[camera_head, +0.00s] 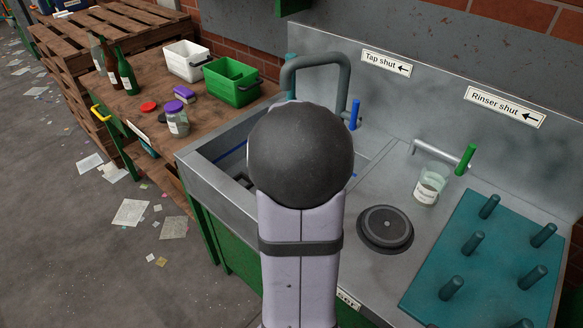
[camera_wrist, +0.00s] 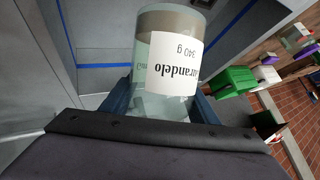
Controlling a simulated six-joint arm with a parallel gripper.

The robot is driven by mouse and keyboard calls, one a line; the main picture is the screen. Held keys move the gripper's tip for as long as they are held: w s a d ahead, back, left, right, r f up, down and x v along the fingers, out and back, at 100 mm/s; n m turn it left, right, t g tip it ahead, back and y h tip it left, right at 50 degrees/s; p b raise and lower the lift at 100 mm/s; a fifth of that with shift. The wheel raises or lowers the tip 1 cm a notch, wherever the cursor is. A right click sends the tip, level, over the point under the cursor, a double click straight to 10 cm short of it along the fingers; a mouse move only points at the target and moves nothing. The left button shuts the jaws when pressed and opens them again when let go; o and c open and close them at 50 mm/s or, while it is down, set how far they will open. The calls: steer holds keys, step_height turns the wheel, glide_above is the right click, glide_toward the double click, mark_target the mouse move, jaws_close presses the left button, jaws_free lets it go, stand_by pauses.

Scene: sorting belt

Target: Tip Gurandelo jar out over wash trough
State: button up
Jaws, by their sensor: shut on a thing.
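The Gurandelo jar (camera_wrist: 175,65) is clear glass with a white label, whose print reads upside down in the wrist view. Brownish-grey matter shows inside its far end. My gripper (camera_wrist: 163,102) is shut on the jar, with a dark blue finger on each side. The grey metal wash trough (camera_head: 222,178) is left of centre in the head view, with a blue line inside. Its grey walls and blue line seem to lie behind the jar in the wrist view. My arm hides the gripper, the jar and part of the trough in the head view. I cannot tell the jar's exact tilt.
A bent tap (camera_head: 318,62) stands behind the trough. Right of it are a round black disc (camera_head: 385,228), another labelled jar (camera_head: 430,186) under the rinser (camera_head: 440,152), and a teal peg rack (camera_head: 490,255). A purple-lidded jar (camera_head: 177,122), bottles and crates stand on the left bench (camera_head: 150,95).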

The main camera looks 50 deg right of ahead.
steer(key=shift+d+n+h+b, duration=0.3)
steer(key=shift+h+b, duration=0.5)
steer(key=shift+b, duration=0.25)
steer(key=shift+s+d+r+n+h+b, duration=0.2)
steer(key=shift+d+n+h+b, duration=0.2)
steer(key=shift+h+b, duration=0.7)
steer(key=shift+s+d+r+n+h+b, duration=0.15)
steer(key=shift+d+n+h+b, duration=0.4)
steer(key=shift+b, duration=1.1)
steer(key=shift+s+d+r+n+h+b, duration=0.15)
steer(key=shift+d+r+h+b, duration=0.15)
steer(key=shift+h+b, duration=0.85)
steer(key=shift+w, duration=0.1)
